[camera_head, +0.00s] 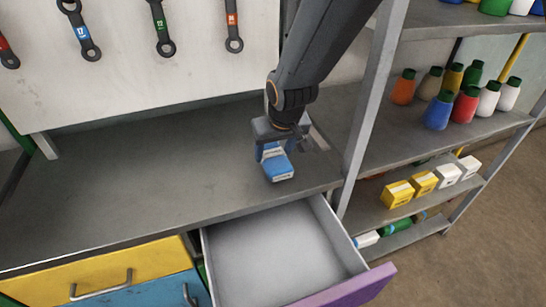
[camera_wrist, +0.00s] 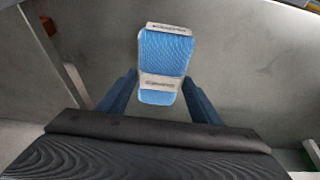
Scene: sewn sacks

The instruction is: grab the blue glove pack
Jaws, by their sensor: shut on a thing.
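The blue glove pack (camera_head: 277,168) is a small blue block with pale label strips, at the right end of the grey workbench (camera_head: 150,178). My gripper (camera_head: 272,152) comes down over it from above and is shut on it.
An open drawer (camera_head: 265,250) with a purple front juts out below the bench, empty. A yellow drawer (camera_head: 100,270) is at the left. A shelf rack (camera_head: 440,130) with bottles and small boxes stands right. Wrenches (camera_head: 160,30) hang on the back panel.

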